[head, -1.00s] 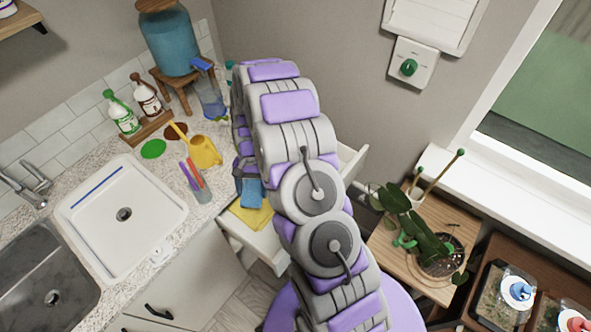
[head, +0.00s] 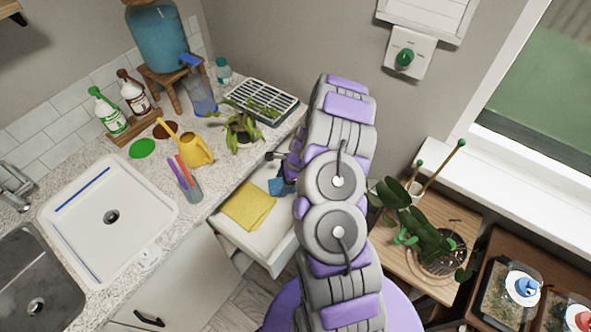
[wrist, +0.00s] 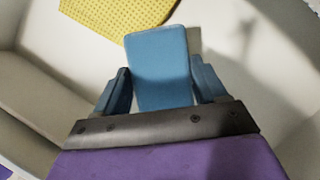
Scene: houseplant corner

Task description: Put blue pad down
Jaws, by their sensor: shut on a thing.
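The blue pad (wrist: 158,62) is between the two fingers of my gripper (wrist: 160,86) in the wrist view, and my gripper is shut on it. In the head view the blue pad (head: 276,186) shows only in part, beside my arm, which hides most of my gripper. The pad is over the white inside of the open drawer (head: 272,246), to the right of a yellow cloth (head: 248,204). The cloth also shows at the top of the wrist view (wrist: 118,14). I cannot tell whether the pad touches the drawer floor.
The counter above the drawer holds a potted plant (head: 241,131), a drying rack (head: 262,102), a yellow watering can (head: 195,151) and a cup of markers (head: 189,187). A wooden side table (head: 398,242) with plants stands to the right of my arm.

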